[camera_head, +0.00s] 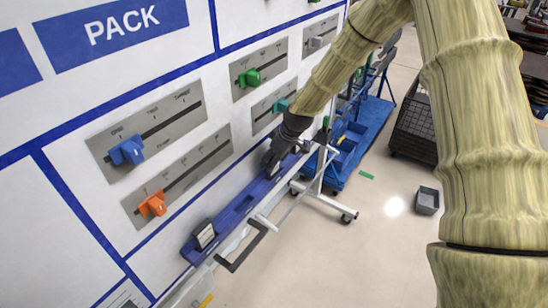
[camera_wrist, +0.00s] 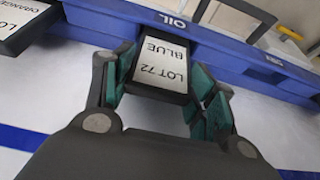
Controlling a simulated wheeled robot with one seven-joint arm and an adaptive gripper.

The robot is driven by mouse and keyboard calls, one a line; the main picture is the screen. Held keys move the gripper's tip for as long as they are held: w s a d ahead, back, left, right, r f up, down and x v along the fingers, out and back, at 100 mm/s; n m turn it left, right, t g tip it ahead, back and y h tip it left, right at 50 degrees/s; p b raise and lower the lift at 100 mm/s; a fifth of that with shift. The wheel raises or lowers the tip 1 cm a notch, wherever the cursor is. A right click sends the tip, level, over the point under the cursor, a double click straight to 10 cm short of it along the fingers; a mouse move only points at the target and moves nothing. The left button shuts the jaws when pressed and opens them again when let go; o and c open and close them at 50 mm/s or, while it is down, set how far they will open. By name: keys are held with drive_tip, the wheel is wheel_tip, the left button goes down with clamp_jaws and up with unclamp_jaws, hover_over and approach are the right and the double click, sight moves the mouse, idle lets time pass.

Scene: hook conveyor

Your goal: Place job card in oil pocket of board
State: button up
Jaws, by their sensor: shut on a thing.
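My gripper (camera_head: 270,162) is at the blue rail (camera_head: 232,217) along the board's (camera_head: 75,225) lower edge. In the wrist view its teal-padded fingers (camera_wrist: 165,88) are shut on the sides of a job card (camera_wrist: 160,62) with a dark frame, reading "LOT 72 BLUE" upside down. The blue rail also shows in the wrist view (camera_wrist: 232,50), with an "OIL" label (camera_wrist: 180,22) just beyond the card. The card overlaps the rail in this view; I cannot tell whether it sits in the pocket. In the head view the held card is hidden by my gripper.
Another card (camera_wrist: 18,22), reading "ORANGE", is at the wrist view's left; a card (camera_head: 205,235) stands at the rail's near end. Blue (camera_head: 127,151) and orange (camera_head: 152,204) slider knobs stick out above the rail. A white wheeled frame (camera_head: 318,165) stands close to the right.

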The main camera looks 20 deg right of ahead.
drive_tip(key=shift+f, duration=0.3)
drive_tip(key=shift+f, duration=0.2)
drive_tip(key=o, duration=1)
drive_tip(key=shift+r, duration=0.1)
drive_tip(key=shift+r, duration=0.2)
drive_tip(key=b+v, duration=0.3)
drive_tip(key=v, duration=0.8)
drive_tip(key=shift+s+r+b, duration=0.25)
drive_tip(key=shift+r+b, duration=0.1)
drive_tip(key=shift+b, duration=0.05)
